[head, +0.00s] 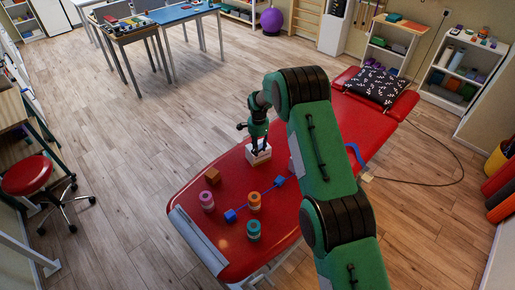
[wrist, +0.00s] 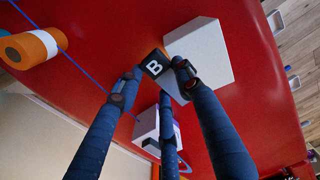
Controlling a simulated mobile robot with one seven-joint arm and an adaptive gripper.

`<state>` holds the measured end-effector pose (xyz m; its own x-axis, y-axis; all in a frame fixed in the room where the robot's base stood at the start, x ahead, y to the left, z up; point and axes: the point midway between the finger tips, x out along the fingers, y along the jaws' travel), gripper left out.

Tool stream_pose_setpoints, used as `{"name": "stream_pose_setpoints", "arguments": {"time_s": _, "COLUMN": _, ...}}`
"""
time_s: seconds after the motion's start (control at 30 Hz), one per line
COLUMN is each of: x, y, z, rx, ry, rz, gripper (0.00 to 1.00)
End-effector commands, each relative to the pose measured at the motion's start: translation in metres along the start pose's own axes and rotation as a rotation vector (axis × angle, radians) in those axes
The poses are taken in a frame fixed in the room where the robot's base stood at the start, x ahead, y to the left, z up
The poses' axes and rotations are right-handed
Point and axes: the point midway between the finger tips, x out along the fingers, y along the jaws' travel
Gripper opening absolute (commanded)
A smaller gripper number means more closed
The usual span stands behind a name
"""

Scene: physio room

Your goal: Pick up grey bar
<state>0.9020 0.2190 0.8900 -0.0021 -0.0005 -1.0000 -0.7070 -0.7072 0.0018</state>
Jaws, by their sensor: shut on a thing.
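My gripper (head: 259,146) is low over the red treatment table, at a pale box-like thing (head: 257,158). In the wrist view its dark blue fingers (wrist: 160,78) close around a small dark block with a white letter B (wrist: 154,65), with a tan side partly hidden by the fingers. A white block (wrist: 198,50) lies just beyond it, and another white piece (wrist: 146,124) shows behind the fingers. I cannot make out a plain grey bar; whether the lettered block is its end, I cannot tell. In the head view the held block is too small to tell.
On the red table (head: 190,200) stand a brown cube (head: 212,175), a pink roll (head: 207,201), an orange roll (head: 254,201) and a teal roll (head: 253,230). A blue band joins two blue blocks (head: 230,216). A patterned pillow (head: 375,85) lies at the far end.

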Motion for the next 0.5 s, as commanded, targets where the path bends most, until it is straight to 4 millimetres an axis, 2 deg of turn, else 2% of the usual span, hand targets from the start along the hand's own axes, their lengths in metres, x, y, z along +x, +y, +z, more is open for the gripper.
{"name": "stream_pose_setpoints", "arguments": {"time_s": 0.5, "x": -0.009, "y": 0.068, "z": 0.041, "rx": 0.000, "ry": 0.001, "rz": -0.002, "gripper": 0.06}}
